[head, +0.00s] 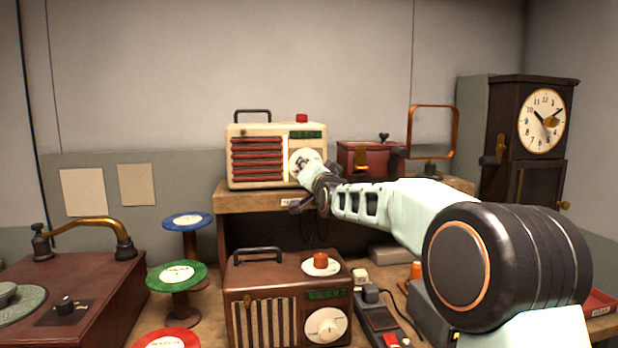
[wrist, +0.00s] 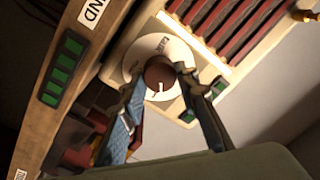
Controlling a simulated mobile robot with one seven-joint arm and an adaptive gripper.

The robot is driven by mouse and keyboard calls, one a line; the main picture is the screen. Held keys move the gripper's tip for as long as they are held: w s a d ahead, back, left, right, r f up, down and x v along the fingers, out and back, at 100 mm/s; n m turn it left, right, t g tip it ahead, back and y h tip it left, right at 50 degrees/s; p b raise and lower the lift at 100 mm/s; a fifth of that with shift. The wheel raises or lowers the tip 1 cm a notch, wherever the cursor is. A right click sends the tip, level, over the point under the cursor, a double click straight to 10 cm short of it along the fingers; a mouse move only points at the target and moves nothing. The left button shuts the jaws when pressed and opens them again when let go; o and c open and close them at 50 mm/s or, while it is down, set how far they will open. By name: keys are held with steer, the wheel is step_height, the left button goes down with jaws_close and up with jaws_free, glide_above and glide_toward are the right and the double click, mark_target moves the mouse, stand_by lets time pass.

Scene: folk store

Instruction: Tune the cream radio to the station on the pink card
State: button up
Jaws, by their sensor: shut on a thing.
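The cream radio (head: 262,180) stands on a wooden shelf, with red grille slats, a lit strip and a round white dial. My gripper (head: 309,180) is at this dial and partly covers it. In the wrist view, the dial (wrist: 140,55) has a brown knob (wrist: 158,72) with a white pointer line towards the picture's bottom. My gripper (wrist: 158,80) has a finger on each side of the knob and is shut on it. The printing on the dial is too small to read. I cannot make out a pink card; two blank beige cards (head: 83,192) (head: 136,184) hang on the wall.
A brown radio (head: 262,285) stands below the shelf (head: 255,202). Record stands (head: 180,275), a turntable cabinet (head: 85,290), a red box (head: 362,158), an orange-framed mirror (head: 409,130) and a tall clock (head: 510,120) surround the arm.

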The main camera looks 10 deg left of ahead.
steer(key=shift+m+b, duration=0.65)
steer(key=shift+m, duration=0.45)
steer(key=o, duration=1.1)
steer(key=shift+o, duration=0.2)
steer(key=v, duration=1.2)
steer(key=shift+f, duration=0.15)
steer(key=shift+a, duration=0.1)
